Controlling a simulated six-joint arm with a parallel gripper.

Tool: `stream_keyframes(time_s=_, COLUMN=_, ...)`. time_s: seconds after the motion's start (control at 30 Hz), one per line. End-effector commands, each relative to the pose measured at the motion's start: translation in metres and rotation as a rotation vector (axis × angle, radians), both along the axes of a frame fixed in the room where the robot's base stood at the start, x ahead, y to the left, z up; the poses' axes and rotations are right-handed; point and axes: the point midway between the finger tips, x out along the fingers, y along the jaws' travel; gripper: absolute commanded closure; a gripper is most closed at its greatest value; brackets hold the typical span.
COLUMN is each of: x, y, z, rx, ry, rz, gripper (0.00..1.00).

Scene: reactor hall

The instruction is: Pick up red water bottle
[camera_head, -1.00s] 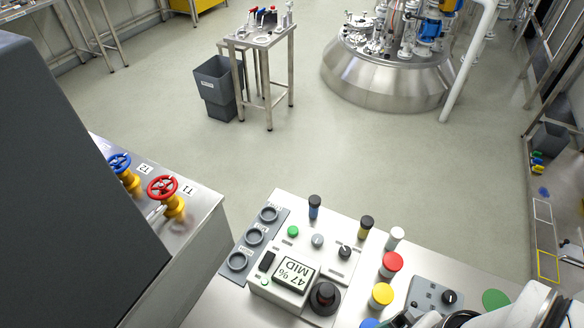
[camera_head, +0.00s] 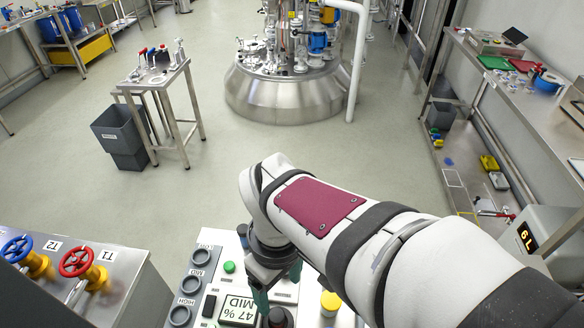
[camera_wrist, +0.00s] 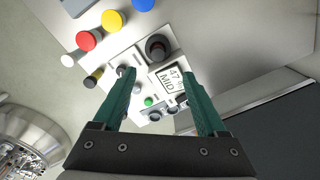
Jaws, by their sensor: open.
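I cannot make out a clear red water bottle. A round red-topped piece (camera_wrist: 85,41) stands on the console in the wrist view, beside a yellow one (camera_wrist: 115,21) and a white one (camera_wrist: 67,60); I cannot tell whether it is a bottle. Small items with red and blue tops (camera_head: 142,51) stand on a little steel table (camera_head: 160,82), too small to identify. My gripper (camera_wrist: 156,74) is open with green fingers, pointing down above the console's display (camera_wrist: 170,80), with nothing held. It also shows in the head view (camera_head: 262,290), partly hidden by my arm.
The console has knobs and ring holders (camera_head: 189,285). Left of it are red (camera_head: 76,262) and blue valve wheels (camera_head: 17,248). A grey bin (camera_head: 120,137) stands by the little table. A steel reactor (camera_head: 285,95) is behind. A long bench (camera_head: 530,115) runs along the right. The floor between is clear.

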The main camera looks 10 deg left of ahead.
Motion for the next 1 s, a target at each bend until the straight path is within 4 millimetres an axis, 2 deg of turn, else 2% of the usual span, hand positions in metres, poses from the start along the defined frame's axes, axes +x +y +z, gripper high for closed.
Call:
stream_keyframes(time_s=0.03, x=0.002, y=0.011, z=-0.006, rx=-0.008, ry=-0.002, rz=0.083, gripper=0.25)
stream_keyframes(time_s=0.1, x=0.003, y=0.017, z=-0.018, rx=-0.011, ry=-0.005, rz=0.133, gripper=0.25)
stream_keyframes(time_s=0.33, x=0.003, y=0.015, z=-0.084, rx=-0.012, ry=-0.002, rz=0.126, gripper=0.25)
stream_keyframes(time_s=0.57, x=0.005, y=0.014, z=-0.118, rx=-0.009, ry=-0.004, rz=0.122, gripper=0.25)
stream_keyframes(time_s=0.7, x=0.01, y=0.012, z=-0.147, rx=-0.01, ry=-0.003, rz=0.121, gripper=0.25)
stream_keyframes(time_s=0.8, x=0.01, y=0.012, z=-0.159, rx=-0.01, ry=-0.004, rz=0.123, gripper=0.25)
stream_keyframes(time_s=1.0, x=0.011, y=0.012, z=-0.162, rx=-0.007, ry=-0.007, rz=0.121, gripper=0.25)
